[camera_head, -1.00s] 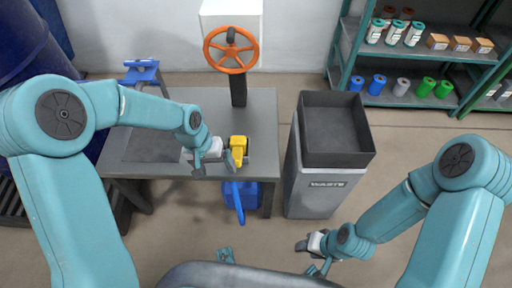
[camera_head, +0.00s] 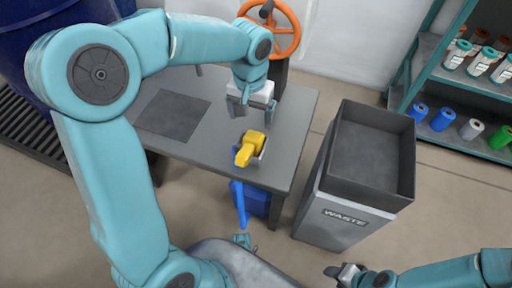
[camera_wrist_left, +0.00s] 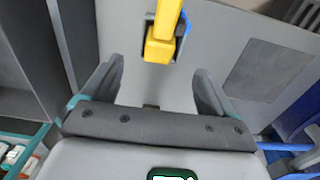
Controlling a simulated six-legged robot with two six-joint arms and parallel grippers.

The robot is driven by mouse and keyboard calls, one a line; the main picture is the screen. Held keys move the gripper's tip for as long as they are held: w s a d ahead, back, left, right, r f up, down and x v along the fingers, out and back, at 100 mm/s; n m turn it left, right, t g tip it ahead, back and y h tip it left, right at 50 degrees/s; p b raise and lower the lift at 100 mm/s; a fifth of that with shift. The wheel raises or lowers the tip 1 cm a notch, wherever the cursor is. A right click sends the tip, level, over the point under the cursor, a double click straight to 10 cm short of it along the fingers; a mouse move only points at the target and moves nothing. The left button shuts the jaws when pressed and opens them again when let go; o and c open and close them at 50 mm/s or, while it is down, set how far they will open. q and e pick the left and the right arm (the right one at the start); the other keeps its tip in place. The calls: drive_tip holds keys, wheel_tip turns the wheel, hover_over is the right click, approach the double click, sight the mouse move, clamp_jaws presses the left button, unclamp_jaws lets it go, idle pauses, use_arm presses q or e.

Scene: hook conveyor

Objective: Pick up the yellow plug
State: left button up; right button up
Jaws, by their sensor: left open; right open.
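The yellow plug (camera_head: 250,148) sits on the grey table near its front edge, in a small grey holder. In the left wrist view the plug (camera_wrist_left: 161,40) shows beyond and between my fingertips, with blue beside it. My left gripper (camera_head: 255,112) is open and empty, above the table and just behind the plug in the head view. In the left wrist view the left gripper (camera_wrist_left: 158,78) has its fingers spread wide, apart from the plug. My right gripper (camera_head: 344,271) is open at the bottom edge, far from the plug and partly cut off.
The grey table (camera_head: 205,150) has a dark panel (camera_head: 173,115) at its left. An orange valve wheel (camera_head: 285,35) stands behind my left gripper. A waste bin (camera_head: 345,215) stands right of the table. A blue can (camera_head: 257,201) is below the table. A shelf (camera_head: 470,140) holds spools and bottles.

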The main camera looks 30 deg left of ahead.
use_arm(q)
drive_tip(key=b, duration=0.2)
hover_over(250, 143)
wheel_tip(250, 143, down, 6)
drive_tip(key=shift+f, duration=0.5)
wheel_tip(250, 143, down, 5)
drive_tip(key=shift+f+b, duration=0.1)
drive_tip(key=shift+b, duration=1.15)
